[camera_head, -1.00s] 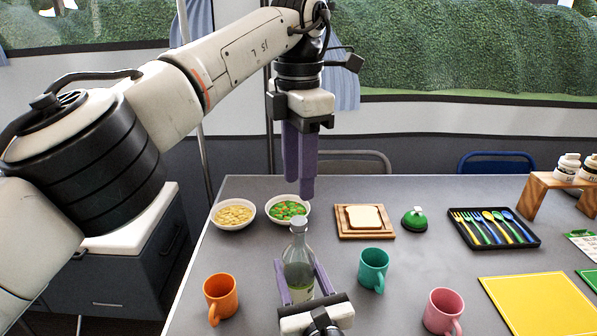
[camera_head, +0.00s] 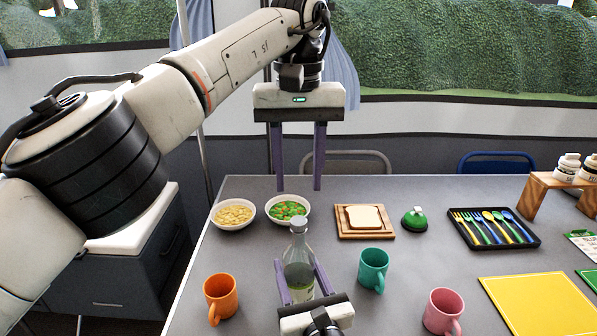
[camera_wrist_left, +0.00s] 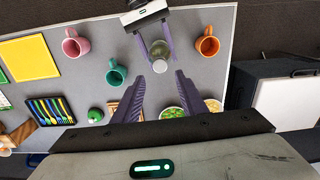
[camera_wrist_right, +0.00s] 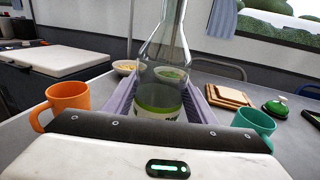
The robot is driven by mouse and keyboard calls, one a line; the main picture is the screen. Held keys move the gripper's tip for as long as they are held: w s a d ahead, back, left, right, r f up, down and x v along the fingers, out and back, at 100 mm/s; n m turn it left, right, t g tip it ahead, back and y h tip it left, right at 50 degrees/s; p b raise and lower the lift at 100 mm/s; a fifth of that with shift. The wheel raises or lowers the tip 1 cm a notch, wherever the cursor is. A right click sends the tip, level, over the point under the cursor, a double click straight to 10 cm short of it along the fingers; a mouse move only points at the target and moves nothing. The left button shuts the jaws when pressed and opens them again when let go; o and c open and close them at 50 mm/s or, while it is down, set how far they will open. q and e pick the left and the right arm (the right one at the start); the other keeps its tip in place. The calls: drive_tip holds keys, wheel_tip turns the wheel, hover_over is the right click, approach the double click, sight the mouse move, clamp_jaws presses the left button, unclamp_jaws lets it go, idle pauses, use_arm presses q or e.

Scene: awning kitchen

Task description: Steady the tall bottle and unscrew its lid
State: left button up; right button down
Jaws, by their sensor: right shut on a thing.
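The tall bottle (camera_head: 299,262) is clear glass with a pale lid (camera_head: 299,224) and stands upright on the table. My right gripper (camera_head: 296,280) is shut on the bottle's lower body, one purple finger on each side. The right wrist view shows the bottle (camera_wrist_right: 163,75) between the fingers, with its top out of frame. My left gripper (camera_head: 298,188) is open and empty, pointing down above and beyond the bottle. In the left wrist view the lid (camera_wrist_left: 159,66) shows beyond the open left fingers.
An orange mug (camera_head: 221,297) stands left of the bottle, a teal mug (camera_head: 373,270) and a pink mug (camera_head: 442,311) to its right. Two food bowls, a bread board (camera_head: 365,234) and a green bell (camera_head: 414,219) lie behind. A cutlery tray (camera_head: 493,240) is farther right.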

sight(298, 220)
use_arm(q)
drive_tip(key=shift+f+m, duration=0.3)
drive_tip(key=shift+f, duration=0.05)
wheel_tip(298, 220, down, 7)
drive_tip(key=shift+f, duration=0.2)
clamp_jaws()
idle(0.3)
